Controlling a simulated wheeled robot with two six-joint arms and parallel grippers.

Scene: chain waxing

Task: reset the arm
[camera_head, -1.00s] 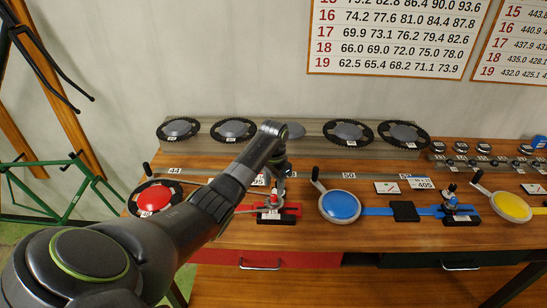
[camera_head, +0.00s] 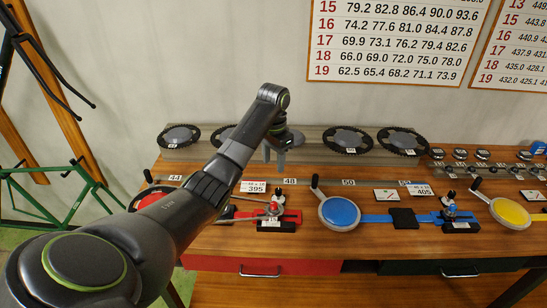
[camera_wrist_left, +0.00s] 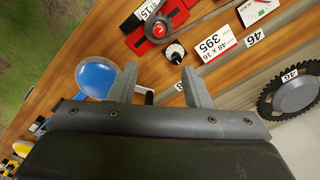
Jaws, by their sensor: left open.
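My left arm crosses the head view from the lower left. My left gripper (camera_head: 275,156) is raised over the back of the wooden bench (camera_head: 330,245), fingers down, with nothing between them. In the left wrist view the two fingers (camera_wrist_left: 158,86) stand apart. The red fixture (camera_head: 291,217) sits below and in front of the gripper, apart from it. The red disc (camera_head: 150,199) at the left is partly hidden by my arm. My right gripper is in neither view.
A row of dark chainrings (camera_head: 347,139) stands along the back, one partly hidden by my arm. A blue disc (camera_head: 340,213) with a crank and a yellow disc (camera_head: 510,213) lie to the right. A green bike frame (camera_head: 60,195) stands at left. The air above the bench is clear.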

